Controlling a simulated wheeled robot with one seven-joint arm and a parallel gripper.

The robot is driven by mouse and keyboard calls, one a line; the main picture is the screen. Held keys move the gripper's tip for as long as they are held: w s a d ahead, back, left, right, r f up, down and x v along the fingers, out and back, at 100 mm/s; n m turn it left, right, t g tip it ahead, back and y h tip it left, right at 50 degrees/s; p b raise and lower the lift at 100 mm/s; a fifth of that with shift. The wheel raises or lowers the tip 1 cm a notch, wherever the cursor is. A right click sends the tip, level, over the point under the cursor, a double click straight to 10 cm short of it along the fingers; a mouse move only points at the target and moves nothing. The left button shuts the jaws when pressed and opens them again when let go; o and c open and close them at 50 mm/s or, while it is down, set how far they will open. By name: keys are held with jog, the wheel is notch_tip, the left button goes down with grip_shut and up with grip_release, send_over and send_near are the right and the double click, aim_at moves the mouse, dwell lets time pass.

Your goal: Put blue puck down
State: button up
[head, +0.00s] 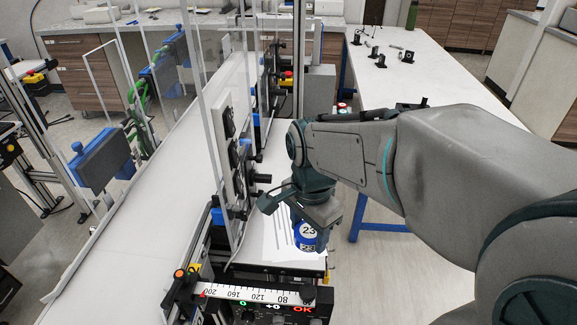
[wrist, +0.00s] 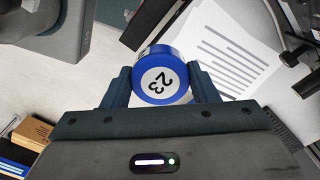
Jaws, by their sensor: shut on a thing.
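In the head view the blue puck (head: 307,236) shows below my wrist, over the near end of a narrow strip with white printed paper (head: 279,232). In the wrist view the paper (wrist: 232,48) lies to the right of and behind the puck. I cannot tell whether the puck touches the surface beneath it.
A measuring unit with a scale (head: 255,294) and a red OK display stands just in front of the strip. Clear upright panels (head: 215,130) and a long white conveyor (head: 130,215) lie to the left. A white table (head: 430,75) with small parts stands behind my arm.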

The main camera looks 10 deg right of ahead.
jog(key=w+d+f, duration=0.1)
jog(key=w+f, duration=0.1)
jog(key=w, duration=0.1)
jog(key=w+f, duration=0.2)
jog(key=w, duration=0.1)
jog(key=w+d+f+p, duration=0.1)
jog(key=w+f, duration=0.1)
jog(key=w, duration=0.2)
jog(key=shift+d+f, duration=0.1)
jog(key=shift+d, duration=0.2)
jog(key=shift+f, duration=2)
jog(key=shift+f, duration=0.1)
jog(key=shift+f, duration=0.15)
jog(key=o, duration=1)
